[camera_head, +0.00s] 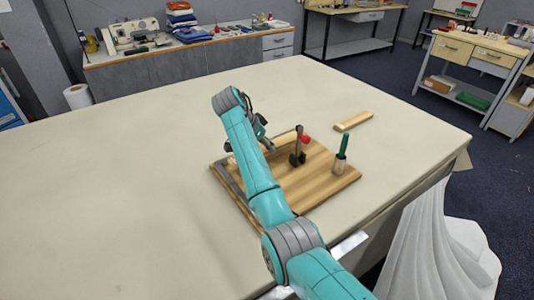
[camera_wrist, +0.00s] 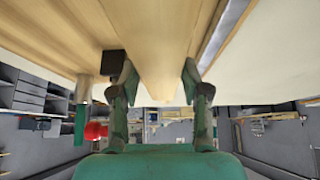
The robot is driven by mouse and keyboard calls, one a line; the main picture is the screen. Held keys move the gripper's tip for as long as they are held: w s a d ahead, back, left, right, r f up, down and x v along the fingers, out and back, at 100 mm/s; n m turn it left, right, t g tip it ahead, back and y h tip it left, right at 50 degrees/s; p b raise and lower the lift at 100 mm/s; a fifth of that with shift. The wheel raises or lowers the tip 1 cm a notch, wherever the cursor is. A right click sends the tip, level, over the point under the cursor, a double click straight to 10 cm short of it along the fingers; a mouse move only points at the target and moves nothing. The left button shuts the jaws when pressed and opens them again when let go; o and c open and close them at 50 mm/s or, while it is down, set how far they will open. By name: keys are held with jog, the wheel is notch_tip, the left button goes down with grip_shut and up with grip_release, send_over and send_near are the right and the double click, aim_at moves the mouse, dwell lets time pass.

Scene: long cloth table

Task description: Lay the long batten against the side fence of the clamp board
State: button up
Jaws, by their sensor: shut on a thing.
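The clamp board (camera_head: 315,178) lies on the table, with a grey fence (camera_head: 232,188) along its left edge. My gripper (camera_wrist: 158,85) is shut on a long pale batten (camera_wrist: 158,45), which runs between the fingers in the wrist view. A pale wooden length (camera_head: 287,139) shows behind my arm at the board's back edge. A grey metal strip (camera_wrist: 222,30) runs beside the batten in the wrist view; whether they touch is unclear. My arm hides part of the board and most of the grip in the head view.
A dark clamp with a red knob (camera_head: 305,139) stands on the board. A green-handled tool (camera_head: 343,147) stands upright near its right corner. A shorter loose batten (camera_head: 353,121) lies on the table beyond the board. The table's left side (camera_head: 140,190) is clear.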

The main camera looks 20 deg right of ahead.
jog(key=shift+f, duration=1.95)
jog(key=o, duration=1.2)
jog(key=shift+f, duration=0.1)
jog(key=shift+o, duration=0.2)
jog(key=v, duration=1.2)
